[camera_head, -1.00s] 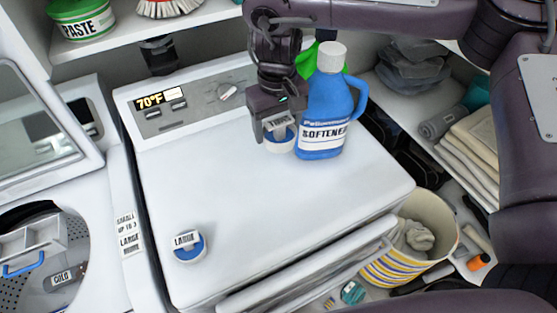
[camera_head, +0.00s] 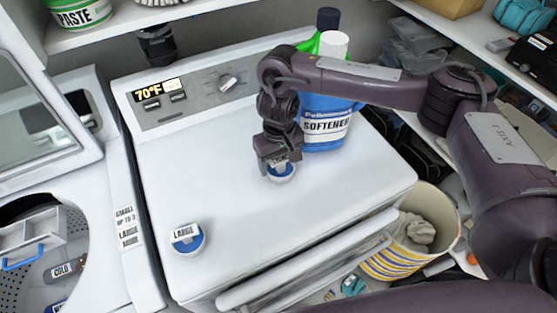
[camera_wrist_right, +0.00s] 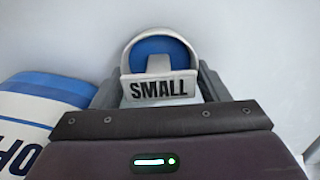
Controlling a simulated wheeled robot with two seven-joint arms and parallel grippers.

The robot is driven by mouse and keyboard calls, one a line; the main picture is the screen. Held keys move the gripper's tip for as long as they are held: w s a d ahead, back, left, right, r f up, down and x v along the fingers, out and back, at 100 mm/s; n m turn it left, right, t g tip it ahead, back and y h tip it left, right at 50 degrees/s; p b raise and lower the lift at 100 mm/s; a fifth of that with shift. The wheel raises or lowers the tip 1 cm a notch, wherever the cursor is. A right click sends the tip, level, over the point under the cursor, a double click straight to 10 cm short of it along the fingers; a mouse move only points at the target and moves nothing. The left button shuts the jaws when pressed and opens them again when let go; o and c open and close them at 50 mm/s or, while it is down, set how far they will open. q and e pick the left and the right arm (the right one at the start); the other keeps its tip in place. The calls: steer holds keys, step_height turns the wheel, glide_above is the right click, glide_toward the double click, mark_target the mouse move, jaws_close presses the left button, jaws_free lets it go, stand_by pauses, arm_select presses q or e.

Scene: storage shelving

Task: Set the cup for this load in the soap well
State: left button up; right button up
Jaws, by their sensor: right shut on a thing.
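My right gripper (camera_head: 279,165) is shut on a small white cup with a blue inside (camera_head: 283,176). In the right wrist view the cup (camera_wrist_right: 160,50) sits between the fingers, its label reading SMALL. I cannot tell whether it touches the white machine top. A similar cup labelled LARGE (camera_head: 187,240) stands at the front left of that top. At far left, a white compartmented box with a blue handle (camera_head: 30,240) sits at the washer opening; I cannot tell whether it is the soap well. My left gripper is not in view.
A blue SOFTENER bottle (camera_head: 326,130) stands behind my right forearm. A label strip (camera_head: 127,228) reading SMALL UP TO 3 and LARGE is on the left machine's edge. The machine top (camera_head: 230,215) is clear between the cups.

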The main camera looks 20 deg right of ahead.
steer(key=o, duration=1)
steer(key=shift+f, duration=0.1)
